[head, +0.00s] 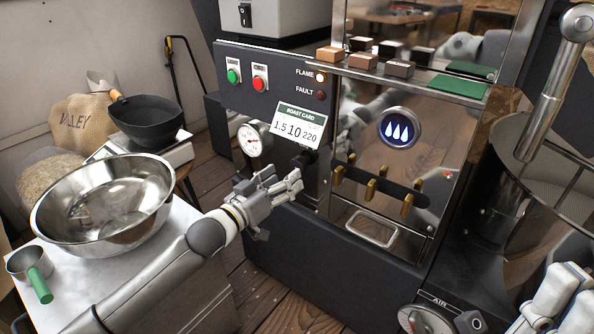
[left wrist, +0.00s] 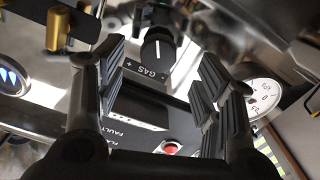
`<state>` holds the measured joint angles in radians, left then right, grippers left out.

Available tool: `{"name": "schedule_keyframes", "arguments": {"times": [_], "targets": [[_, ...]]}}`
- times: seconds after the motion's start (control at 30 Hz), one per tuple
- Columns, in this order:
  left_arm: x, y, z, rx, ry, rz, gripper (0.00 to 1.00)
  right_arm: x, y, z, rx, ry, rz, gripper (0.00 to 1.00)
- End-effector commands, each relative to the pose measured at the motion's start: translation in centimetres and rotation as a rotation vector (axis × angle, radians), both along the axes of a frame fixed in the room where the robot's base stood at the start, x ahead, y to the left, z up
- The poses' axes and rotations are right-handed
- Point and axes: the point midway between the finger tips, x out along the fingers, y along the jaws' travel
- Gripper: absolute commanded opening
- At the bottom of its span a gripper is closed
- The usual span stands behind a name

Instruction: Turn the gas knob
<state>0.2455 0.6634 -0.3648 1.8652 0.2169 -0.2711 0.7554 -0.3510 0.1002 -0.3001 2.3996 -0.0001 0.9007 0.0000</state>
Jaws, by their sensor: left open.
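The gas knob (left wrist: 158,48) is black with a white pointer line and sits above a plate marked GAS with plus and minus signs. My left gripper (left wrist: 162,62) is open; in the left wrist view the knob shows between its two fingers, apart from both. In the head view the left gripper (head: 292,182) is in front of the dark panel, just below the roast card (head: 299,124). The knob (head: 307,157) is a small dark shape there, partly hidden. My right arm's end (head: 562,300) shows at the lower right; its fingers are unclear.
A pressure gauge (head: 250,140) is left of the roast card, under green and red buttons (head: 259,84). Brass levers (head: 371,189) stick out to the right. A steel bowl (head: 105,205) and a green-handled scoop (head: 37,283) are on the left table. The AIR dial (head: 425,320) is lower right.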

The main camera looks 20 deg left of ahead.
Motion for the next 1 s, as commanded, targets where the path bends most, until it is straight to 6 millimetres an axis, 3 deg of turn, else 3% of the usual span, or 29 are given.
{"name": "schedule_keyframes", "arguments": {"times": [0.4, 0.87, 1.0], "targets": [[4.9, -1.8, 0.0, -0.001, -0.002, 0.000, 0.61, 0.1, 0.1, -1.6, -0.003, -0.008, 0.000, 0.00], [5.7, -2.1, 0.1, 0.001, -0.001, -0.001, 0.61, 0.1, 0.1, -0.9, -0.003, -0.029, 0.000, 0.00], [5.7, -2.1, 0.1, 0.001, -0.001, -0.001, 0.43, 0.1, 0.1, -0.9, -0.002, -0.030, 0.000, 0.00]]}}
